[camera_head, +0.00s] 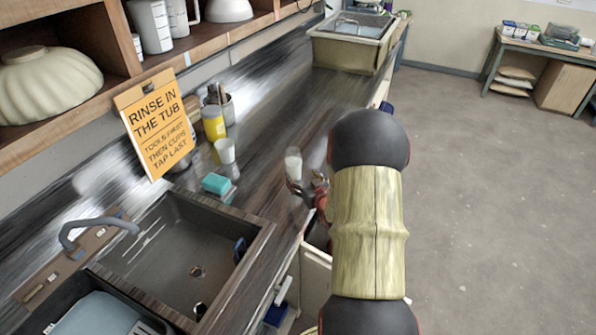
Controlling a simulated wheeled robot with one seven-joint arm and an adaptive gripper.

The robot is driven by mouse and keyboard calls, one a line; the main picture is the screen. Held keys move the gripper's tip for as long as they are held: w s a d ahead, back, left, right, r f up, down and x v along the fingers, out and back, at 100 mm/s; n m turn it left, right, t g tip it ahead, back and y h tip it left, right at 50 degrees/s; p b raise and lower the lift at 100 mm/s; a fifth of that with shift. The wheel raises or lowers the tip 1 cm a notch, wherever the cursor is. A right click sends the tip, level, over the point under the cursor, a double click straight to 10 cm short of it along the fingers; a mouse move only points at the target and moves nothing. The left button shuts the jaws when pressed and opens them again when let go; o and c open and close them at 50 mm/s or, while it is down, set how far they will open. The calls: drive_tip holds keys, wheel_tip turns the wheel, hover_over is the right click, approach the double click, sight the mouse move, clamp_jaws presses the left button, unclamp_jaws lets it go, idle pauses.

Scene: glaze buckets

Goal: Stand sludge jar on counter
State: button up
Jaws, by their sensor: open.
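A small whitish jar (293,163), which looks like the sludge jar, is upright at the right part of the dark wooden counter (290,127). Its base is partly hidden by my gripper. My gripper (306,186) is open at the counter's front edge, right by the jar's lower part. I cannot tell whether the fingers touch the jar or whether its base rests fully on the counter. My arm hides the area to the right of the gripper.
A dark sink (185,250) with a grey tap (95,228) is at lower left. A teal sponge (216,183), white cup (225,150), yellow bottle (213,124) and orange sign (156,124) stand behind. A tub (345,55) is at the far end; bare counter lies before it.

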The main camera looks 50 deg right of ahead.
drive_tip(key=shift+v, duration=0.85)
drive_tip(key=w+a+r+n+g+y, duration=0.1)
drive_tip(key=a+r+g, duration=0.1)
drive_tip(key=a+r, duration=0.7)
drive_tip(key=w+a+r+n+g+y, duration=0.15)
drive_tip(key=a+r, duration=0.45)
drive_tip(key=a, duration=0.6)
drive_tip(key=s+a+r+n+g+y, duration=0.1)
drive_tip(key=s+a+r+g+y, duration=0.1)
drive_tip(key=s+a, duration=0.8)
drive_tip(key=s+a+r+n+g+y, duration=0.1)
drive_tip(key=s+a+r+n+y, duration=0.1)
drive_tip(key=s+a, duration=0.7)
drive_tip(key=a+r, duration=0.1)
drive_tip(key=a, duration=0.2)
drive_tip(key=shift+s+g, duration=0.35)
drive_tip(key=shift+s, duration=0.05)
drive_tip(key=shift+d+y, duration=0.15)
drive_tip(key=shift+y, duration=0.1)
